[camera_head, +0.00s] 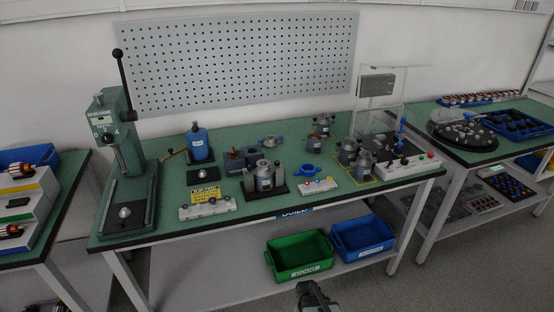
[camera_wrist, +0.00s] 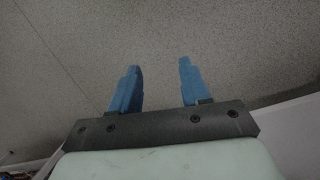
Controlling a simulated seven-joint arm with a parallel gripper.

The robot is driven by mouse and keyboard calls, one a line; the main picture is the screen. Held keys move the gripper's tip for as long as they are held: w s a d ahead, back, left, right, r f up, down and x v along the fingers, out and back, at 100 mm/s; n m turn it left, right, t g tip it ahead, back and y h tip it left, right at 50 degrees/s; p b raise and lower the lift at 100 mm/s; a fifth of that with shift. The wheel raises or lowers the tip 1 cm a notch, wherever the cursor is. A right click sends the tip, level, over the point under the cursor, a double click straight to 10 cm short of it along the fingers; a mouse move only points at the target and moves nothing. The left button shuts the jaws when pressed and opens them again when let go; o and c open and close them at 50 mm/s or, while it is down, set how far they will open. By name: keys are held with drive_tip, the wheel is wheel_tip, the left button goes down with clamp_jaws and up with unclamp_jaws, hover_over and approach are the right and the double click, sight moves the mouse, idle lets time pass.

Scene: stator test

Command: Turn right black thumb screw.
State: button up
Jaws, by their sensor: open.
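A grey motor-like unit (camera_head: 264,177) stands on a dark base plate (camera_head: 279,190) near the front middle of the green table. Black thumb screws are too small to tell apart in the head view, so I cannot say which is the right one. My gripper (camera_head: 313,294) is at the bottom edge of the head view, low in front of the table and well apart from the unit. In the wrist view its two blue fingers (camera_wrist: 158,72) are spread with nothing between them. Only the grey floor (camera_wrist: 230,40) shows beyond them.
A green press (camera_head: 124,150) with a tall lever stands at the table's left. A small white panel with buttons (camera_head: 318,187) sits right of the unit, and another with a yellow sign (camera_head: 207,205) sits left. Green (camera_head: 299,258) and blue (camera_head: 362,237) bins are on the lower shelf.

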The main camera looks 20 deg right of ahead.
drive_tip(key=w+d+r+m+t+h, duration=0.1)
drive_tip(key=w+d+r+t, duration=0.15)
drive_tip(key=w+d, duration=0.4)
drive_tip(key=w+d+r+m+t+h, duration=0.1)
drive_tip(key=w+d+r+m, duration=0.15)
drive_tip(key=w+d, duration=0.35)
drive_tip(key=w+d+r+m+t+h, duration=0.15)
drive_tip(key=w+d+r, duration=0.25)
drive_tip(key=d+r, duration=0.6)
drive_tip(key=w+d+r+m+t+h, duration=0.15)
drive_tip(key=w+d+r, duration=0.35)
drive_tip(key=d, duration=0.9)
drive_tip(key=d+r+m+t+h, duration=0.1)
drive_tip(key=d+r+h, duration=0.1)
drive_tip(key=d+r, duration=0.8)
drive_tip(key=d+r+h, duration=0.2)
drive_tip(key=d+r, duration=0.5)
drive_tip(key=r, duration=0.5)
drive_tip(key=w+a+r+n, duration=0.3)
drive_tip(key=w+a+r, duration=0.2)
drive_tip(key=w+r, duration=0.55)
wheel_tip(320, 180, up, 10)
drive_tip(key=n+g+y, duration=0.5)
drive_tip(key=n+y, duration=0.4)
drive_tip(key=n, duration=1.7)
hover_over(277, 161)
drive_tip(key=shift+m, duration=0.25)
wheel_tip(277, 161, down, 13)
drive_tip(key=shift+s+r, duration=0.1)
drive_tip(key=shift+r, duration=0.1)
